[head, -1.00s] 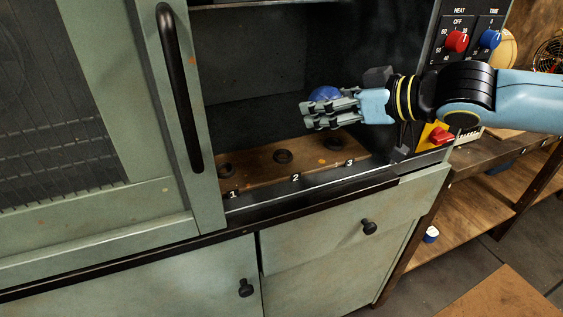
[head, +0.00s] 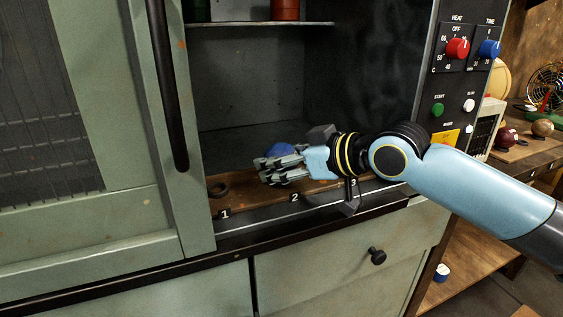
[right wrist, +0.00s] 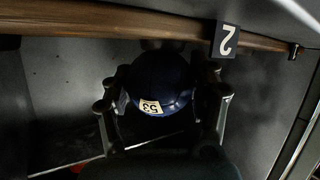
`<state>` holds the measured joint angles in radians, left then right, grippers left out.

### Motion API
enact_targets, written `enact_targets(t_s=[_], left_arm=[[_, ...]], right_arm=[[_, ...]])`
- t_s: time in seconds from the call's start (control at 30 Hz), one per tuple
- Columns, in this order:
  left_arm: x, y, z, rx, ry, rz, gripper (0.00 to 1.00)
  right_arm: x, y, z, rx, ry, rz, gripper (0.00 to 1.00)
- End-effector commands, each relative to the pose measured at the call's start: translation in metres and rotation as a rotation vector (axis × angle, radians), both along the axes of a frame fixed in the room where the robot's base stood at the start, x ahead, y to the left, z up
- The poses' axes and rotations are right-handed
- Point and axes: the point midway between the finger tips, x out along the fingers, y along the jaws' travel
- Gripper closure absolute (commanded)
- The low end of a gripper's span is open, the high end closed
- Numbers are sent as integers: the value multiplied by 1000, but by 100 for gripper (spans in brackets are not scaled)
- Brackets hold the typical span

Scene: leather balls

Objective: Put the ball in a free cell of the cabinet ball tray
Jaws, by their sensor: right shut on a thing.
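The blue ball (head: 279,150) is held in my right gripper (head: 268,172), inside the open cabinet and low over the ball tray. In the right wrist view the ball (right wrist: 158,80) sits between the fingers and shows a pale label reading 53. The brown wooden ball tray (head: 240,202) lies on the cabinet floor, with cells numbered 1, 2 and 3 along its front. The ring of cell 1 (head: 218,190) shows no ball. My gripper and arm hide cells 2 and 3. The tag 2 (right wrist: 227,40) is near the ball in the right wrist view. My left gripper is out of view.
A sliding door with a dark handle (head: 164,90) covers the cabinet's left part. A shelf (head: 260,23) with a green and a red container is above. The control panel (head: 462,70) borders the opening on the right. A workbench with balls and a fan stands farther right.

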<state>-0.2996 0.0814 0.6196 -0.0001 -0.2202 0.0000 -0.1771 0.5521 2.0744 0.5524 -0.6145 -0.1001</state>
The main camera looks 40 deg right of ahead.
Motion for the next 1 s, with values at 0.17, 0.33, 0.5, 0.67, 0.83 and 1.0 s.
enact_targets(t_s=[0.17, 0.33, 0.5, 0.67, 0.83, 1.0], left_arm=[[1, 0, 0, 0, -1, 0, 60], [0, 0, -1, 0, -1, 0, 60], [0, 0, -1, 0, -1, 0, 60], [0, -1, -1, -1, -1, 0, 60], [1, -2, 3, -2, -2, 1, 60], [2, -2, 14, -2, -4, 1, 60]], right_arm=[[0, 0, 1, -1, -1, 0, 76], [0, 0, -2, 0, 0, 0, 32], [0, 0, -1, 0, 0, 0, 15], [0, 0, -1, 0, 0, 0, 15], [-3, -2, 3, -3, 1, 0, 15], [-30, -8, 15, -9, 3, 6, 15]])
